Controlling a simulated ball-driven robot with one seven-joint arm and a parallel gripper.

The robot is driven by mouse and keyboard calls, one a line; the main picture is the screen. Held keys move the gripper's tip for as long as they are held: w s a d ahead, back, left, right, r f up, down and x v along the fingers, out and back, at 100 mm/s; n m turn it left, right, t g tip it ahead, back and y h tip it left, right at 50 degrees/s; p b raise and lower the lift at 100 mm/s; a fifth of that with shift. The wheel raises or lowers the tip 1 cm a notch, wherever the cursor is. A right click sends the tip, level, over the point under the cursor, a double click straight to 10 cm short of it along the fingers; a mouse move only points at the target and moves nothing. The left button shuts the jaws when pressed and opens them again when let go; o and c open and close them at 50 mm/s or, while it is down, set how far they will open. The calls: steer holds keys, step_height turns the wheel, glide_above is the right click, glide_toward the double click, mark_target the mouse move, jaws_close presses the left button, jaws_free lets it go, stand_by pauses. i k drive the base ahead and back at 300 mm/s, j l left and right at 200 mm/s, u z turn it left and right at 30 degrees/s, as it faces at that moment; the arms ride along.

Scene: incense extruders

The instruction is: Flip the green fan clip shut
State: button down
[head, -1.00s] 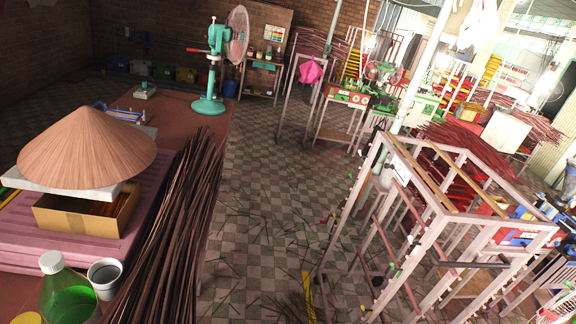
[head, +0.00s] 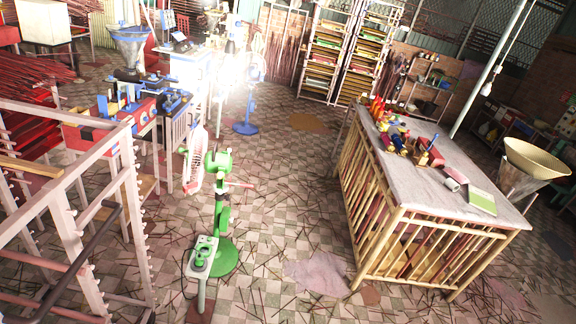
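A green stand fan (head: 222,215) stands on the tiled floor, left of centre in the head view. Its pale round guard (head: 193,165) is seen nearly edge-on and faces left. Its round green base (head: 225,256) rests on the floor. A grey unit with green knobs (head: 202,254) sits on a short post just in front of the fan. The clip is too small to make out, so I cannot tell whether it is open or shut. My gripper is not in view.
A white slatted rack (head: 75,205) fills the left side. A bamboo-sided table (head: 430,190) with a cloth top and small items stands right. A blue fan (head: 247,105) and machines (head: 120,100) are behind. The floor between fan and table is mostly clear, with scattered sticks.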

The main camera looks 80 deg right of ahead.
mark_target(185, 188)
steer(key=z, duration=1.4)
steer(key=i+j, duration=0.15)
steer(key=i, duration=1.1)
steer(key=i+j+u, duration=0.15)
steer(key=i, duration=1.1)
